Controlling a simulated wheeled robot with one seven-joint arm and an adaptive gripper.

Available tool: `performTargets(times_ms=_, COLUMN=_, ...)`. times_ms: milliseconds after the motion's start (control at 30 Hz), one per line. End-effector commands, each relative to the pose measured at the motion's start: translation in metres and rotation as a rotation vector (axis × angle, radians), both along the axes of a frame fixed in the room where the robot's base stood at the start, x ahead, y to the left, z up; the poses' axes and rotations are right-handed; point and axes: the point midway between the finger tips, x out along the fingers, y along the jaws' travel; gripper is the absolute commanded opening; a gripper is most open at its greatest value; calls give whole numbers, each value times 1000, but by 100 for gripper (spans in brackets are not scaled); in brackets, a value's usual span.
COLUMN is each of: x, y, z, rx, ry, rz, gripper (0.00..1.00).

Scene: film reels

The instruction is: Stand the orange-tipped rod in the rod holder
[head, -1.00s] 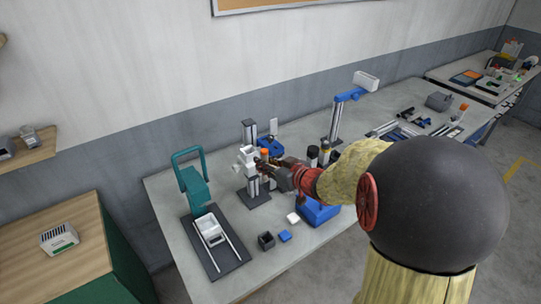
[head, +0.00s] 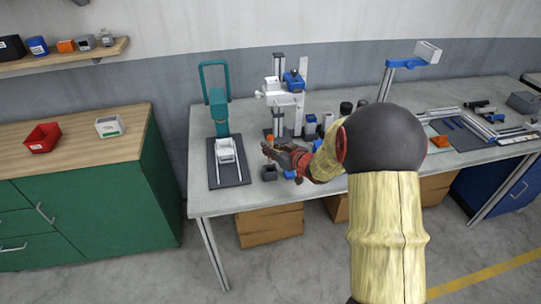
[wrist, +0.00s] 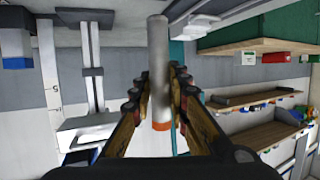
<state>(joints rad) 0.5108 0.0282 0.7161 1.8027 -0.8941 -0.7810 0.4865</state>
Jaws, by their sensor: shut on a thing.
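My gripper (head: 268,149) is over the front part of the workbench, in front of the grey-and-white column stand. In the wrist view my gripper (wrist: 160,88) is shut on a grey rod (wrist: 158,55). The rod has an orange band near the end closest to my palm, and its plain grey end points away from it. In the head view the rod is mostly hidden by the fingers, with a bit of orange showing. A small dark open-topped block (head: 269,174) stands on the bench just below my gripper; I cannot tell if it is the rod holder.
A teal-handled press on a dark base (head: 229,182) stands to the left. The column stand (head: 279,105) is close behind my gripper. Dark cylinders and blue parts crowd the right, partly behind my arm. The bench's front left (head: 215,204) is clear.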

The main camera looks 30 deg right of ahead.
Motion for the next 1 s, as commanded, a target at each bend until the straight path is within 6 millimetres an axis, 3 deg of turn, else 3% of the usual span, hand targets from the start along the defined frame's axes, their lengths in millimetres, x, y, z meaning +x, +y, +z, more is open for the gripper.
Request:
performTargets(times_ms=267, x=0, y=-1, z=-9, rx=1, ry=2, rz=9, gripper=0)
performTargets(times_ms=700, x=0, y=-1, z=-51, rx=1, ry=2, rz=9, gripper=0)
performTargets(times_ms=1000, x=0, y=-1, z=-57, rx=1, ry=1, rz=9, gripper=0)
